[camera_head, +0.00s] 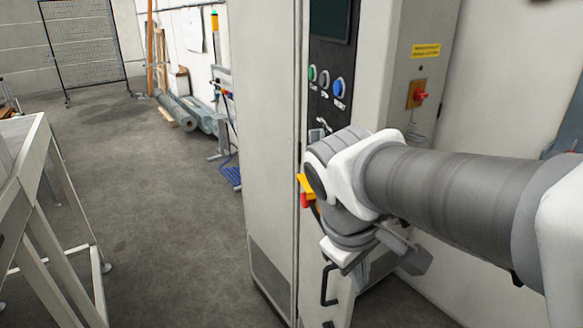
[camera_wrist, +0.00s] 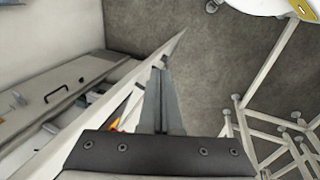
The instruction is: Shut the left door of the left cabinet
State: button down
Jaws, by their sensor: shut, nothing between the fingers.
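The left cabinet (camera_head: 265,130) is a tall off-white cabinet in the middle of the head view, with a vent grille low on its left face. A black handle (camera_head: 328,285) shows low on its front, below a dark control panel. In the wrist view a long pale panel (camera_wrist: 120,108) stands out at a slant, seen nearly edge-on, and looks like a door standing open. A grey front with a black handle (camera_wrist: 65,92) lies left of it. My gripper (camera_wrist: 160,70) is shut and empty, just right of the slanted panel; I cannot tell whether they touch.
A pale metal frame (camera_head: 45,220) stands at left, with open grey floor (camera_head: 170,180) between. Grey rolls (camera_head: 190,112) lie along the far wall.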

jog(key=w+a+f+n+h+p, duration=0.2)
jog(key=w+a+n+h+p, duration=0.4)
jog(key=w+a+n, duration=0.6)
jog(key=w+d+f+n, duration=0.1)
jog(key=d+f, duration=0.2)
jog(key=d, duration=0.3)
jog(key=w+d+f+p, duration=0.1)
jog(key=d+f, duration=0.2)
jog(key=d, duration=0.4)
jog(key=shift+w+f+n+g, duration=0.3)
jog(key=shift+w+f+n, duration=0.05)
jog(key=shift+f+n, duration=0.05)
jog(key=shift+d, duration=0.15)
